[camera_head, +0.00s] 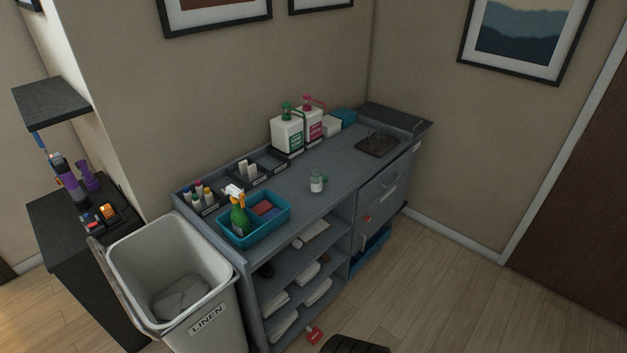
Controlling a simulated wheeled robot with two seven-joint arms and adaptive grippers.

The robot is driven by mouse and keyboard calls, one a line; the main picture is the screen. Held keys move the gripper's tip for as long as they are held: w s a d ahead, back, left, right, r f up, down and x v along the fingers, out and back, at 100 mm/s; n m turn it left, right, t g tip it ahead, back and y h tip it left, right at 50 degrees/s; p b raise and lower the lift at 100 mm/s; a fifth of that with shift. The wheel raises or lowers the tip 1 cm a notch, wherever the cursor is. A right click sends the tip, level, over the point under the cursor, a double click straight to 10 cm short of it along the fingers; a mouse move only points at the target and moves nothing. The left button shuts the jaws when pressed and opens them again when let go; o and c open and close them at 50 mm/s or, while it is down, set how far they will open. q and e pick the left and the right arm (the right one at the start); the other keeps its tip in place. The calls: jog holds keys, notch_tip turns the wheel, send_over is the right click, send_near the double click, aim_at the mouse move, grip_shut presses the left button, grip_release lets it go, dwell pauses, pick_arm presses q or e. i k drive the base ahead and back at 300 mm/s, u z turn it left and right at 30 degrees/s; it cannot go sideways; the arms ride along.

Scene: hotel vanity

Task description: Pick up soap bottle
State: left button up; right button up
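At the back of the top stand two large white pump bottles side by side, one with a green pump and label (287,133) and one with a pink pump and label (311,124). I cannot read the labels, so I cannot tell which of these is the soap bottle. Neither of my grippers is in view.
A teal bin (262,232) with a green spray bottle (239,220) stands at the counter's left end. A linen bin (213,281) stands left of the counter. A dark tray (377,146) lies at the right. The counter around the small bottle is clear.

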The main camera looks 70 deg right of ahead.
aim_at(315, 178)
jog(key=z, duration=0.65)
jog(key=i, duration=0.9)
jog(key=z, duration=0.95)
